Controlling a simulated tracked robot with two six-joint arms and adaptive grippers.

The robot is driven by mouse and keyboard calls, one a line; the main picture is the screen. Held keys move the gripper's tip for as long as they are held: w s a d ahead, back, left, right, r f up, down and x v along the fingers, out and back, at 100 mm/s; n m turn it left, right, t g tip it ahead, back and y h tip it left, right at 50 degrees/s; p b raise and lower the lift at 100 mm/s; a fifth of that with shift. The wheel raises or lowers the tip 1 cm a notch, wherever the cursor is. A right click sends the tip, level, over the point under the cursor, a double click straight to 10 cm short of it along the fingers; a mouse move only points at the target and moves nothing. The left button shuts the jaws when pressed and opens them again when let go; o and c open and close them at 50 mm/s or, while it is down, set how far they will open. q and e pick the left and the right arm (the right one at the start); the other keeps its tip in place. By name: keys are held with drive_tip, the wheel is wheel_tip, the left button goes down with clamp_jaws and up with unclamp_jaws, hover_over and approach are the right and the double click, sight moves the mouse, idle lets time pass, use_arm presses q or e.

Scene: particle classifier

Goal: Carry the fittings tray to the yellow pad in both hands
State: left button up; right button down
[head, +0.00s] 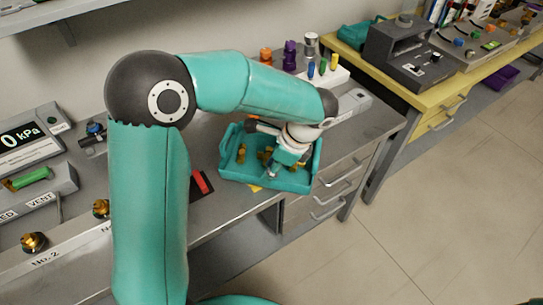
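The fittings tray (236,172) is a teal, open tray with raised end walls, near the front edge of the grey metal bench. Several brass fittings (242,152) lie in it. A small yellow patch (255,188) shows at the tray's front edge, perhaps part of the yellow pad; the rest is hidden. My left gripper (272,165) points down over the tray's right half and covers part of the inside. I cannot tell whether its fingers are open or touch anything. My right gripper is not in view.
Orange, purple and silver pieces (290,55) stand behind the tray, with a white rack (318,76) of coloured pegs. A pressure display (28,138) is at left. A yellow bench (440,90) with a dark device (410,55) stands at right. The floor at lower right is clear.

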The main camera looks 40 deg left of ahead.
use_arm(q)
drive_tip(key=shift+x, duration=2.95)
drive_tip(key=shift+s+d, duration=0.1)
clamp_jaws()
